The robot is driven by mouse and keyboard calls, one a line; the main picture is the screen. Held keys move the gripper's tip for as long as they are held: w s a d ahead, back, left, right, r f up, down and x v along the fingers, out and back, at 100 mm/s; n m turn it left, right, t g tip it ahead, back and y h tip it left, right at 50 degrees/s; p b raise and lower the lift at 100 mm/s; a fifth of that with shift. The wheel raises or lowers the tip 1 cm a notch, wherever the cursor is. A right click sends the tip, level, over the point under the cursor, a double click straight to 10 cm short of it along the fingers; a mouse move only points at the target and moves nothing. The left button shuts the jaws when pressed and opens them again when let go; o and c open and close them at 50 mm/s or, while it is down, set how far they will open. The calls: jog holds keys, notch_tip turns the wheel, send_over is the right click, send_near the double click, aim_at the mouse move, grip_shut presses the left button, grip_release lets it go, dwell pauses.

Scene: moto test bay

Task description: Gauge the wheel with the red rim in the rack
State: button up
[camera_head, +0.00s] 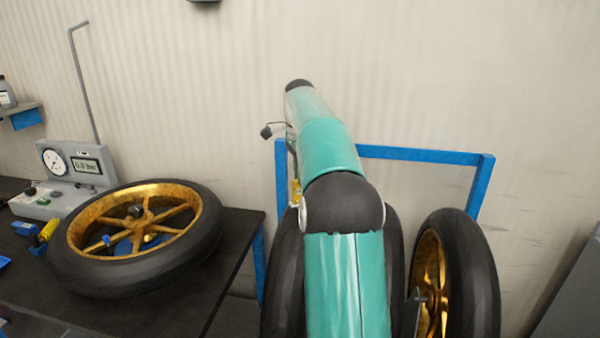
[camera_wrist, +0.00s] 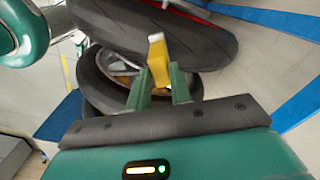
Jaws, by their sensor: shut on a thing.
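In the wrist view my gripper (camera_wrist: 163,88) is shut on a yellow tool (camera_wrist: 158,58), whose tip points toward the wheels. A black tyre with a red rim (camera_wrist: 188,12) runs across the top of the wrist view, just beyond the tool. I cannot tell whether the tool touches it. Only a strip of the red rim shows, and I see no valve. No red rim shows there.
A second tyre (camera_wrist: 97,82) is behind the fingers. A gold-rimmed wheel (camera_head: 466,270) stands right of my arm in the head view. Another gold-rimmed wheel (camera_head: 195,240) lies on the dark bench (camera_head: 225,262), beside a gauge unit (camera_head: 75,165) reading 0.0 bar.

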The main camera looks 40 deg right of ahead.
jog(key=shift+f, duration=0.65)
dwell(1.3)
jog(key=shift+r, duration=0.15)
jog(key=shift+r, duration=3)
